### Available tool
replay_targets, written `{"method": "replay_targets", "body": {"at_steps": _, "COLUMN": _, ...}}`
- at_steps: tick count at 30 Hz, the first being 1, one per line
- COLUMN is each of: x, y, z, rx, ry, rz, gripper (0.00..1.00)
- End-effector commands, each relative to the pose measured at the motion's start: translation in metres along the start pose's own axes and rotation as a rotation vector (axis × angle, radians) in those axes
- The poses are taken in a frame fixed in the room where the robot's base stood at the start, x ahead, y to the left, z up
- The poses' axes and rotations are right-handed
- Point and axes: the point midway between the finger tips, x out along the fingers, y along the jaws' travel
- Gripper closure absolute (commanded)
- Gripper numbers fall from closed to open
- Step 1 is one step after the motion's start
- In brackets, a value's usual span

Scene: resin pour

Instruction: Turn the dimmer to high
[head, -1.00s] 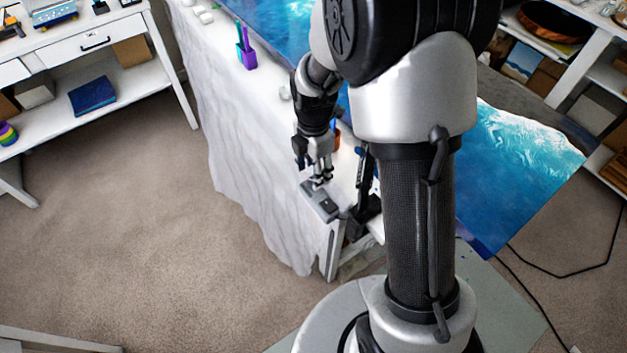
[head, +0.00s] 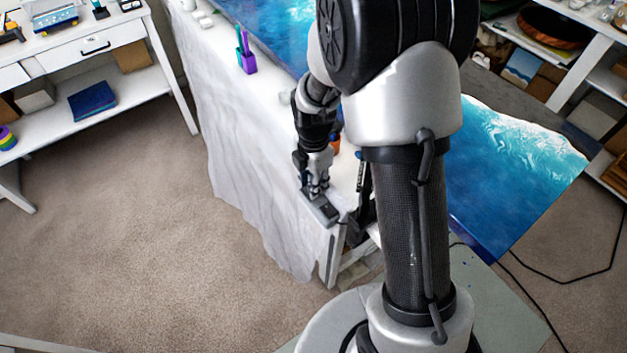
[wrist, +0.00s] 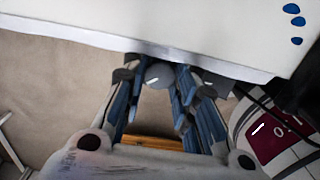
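The dimmer (head: 326,213) is a small grey box at the near corner of the white-covered table. My gripper (head: 317,194) points down over it, its fingers right at the top of the box. In the wrist view, a round grey knob (wrist: 160,75) with a short white mark lies between the fingertips of my gripper (wrist: 158,82). The fingers are apart, one on each side of the knob. A small gap shows on the left; contact on the right is unclear. In the head view my gripper hides the knob.
A purple cup (head: 249,66) with tools stands farther back on the table, and an orange thing (head: 335,145) is beside my wrist. A large blue panel (head: 510,170) lies right of my arm. A black cable (head: 575,277) lies on the right floor. The left carpet is clear.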

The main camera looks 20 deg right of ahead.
Motion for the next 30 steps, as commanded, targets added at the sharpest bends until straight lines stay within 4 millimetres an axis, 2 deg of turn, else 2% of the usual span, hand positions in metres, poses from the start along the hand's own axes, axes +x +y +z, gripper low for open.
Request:
{"method": "replay_targets", "body": {"at_steps": 9, "x": -0.0001, "y": 0.0001, "z": 0.0, "rx": 0.0, "ry": 0.0, "rz": 0.0, "gripper": 0.97}}
{"method": "replay_targets", "body": {"at_steps": 13, "x": -0.0008, "y": -0.0001, "z": 0.0, "rx": 0.039, "ry": 0.0, "rz": 0.0, "gripper": 0.97}}
{"method": "replay_targets", "body": {"at_steps": 21, "x": -0.001, "y": -0.0002, "z": 0.0001, "rx": 0.251, "ry": 0.0, "rz": -0.001, "gripper": 0.97}}
{"method": "replay_targets", "body": {"at_steps": 30, "x": -0.0001, "y": 0.0, "z": 0.0002, "rx": 0.273, "ry": -0.001, "rz": 0.0, "gripper": 0.97}}
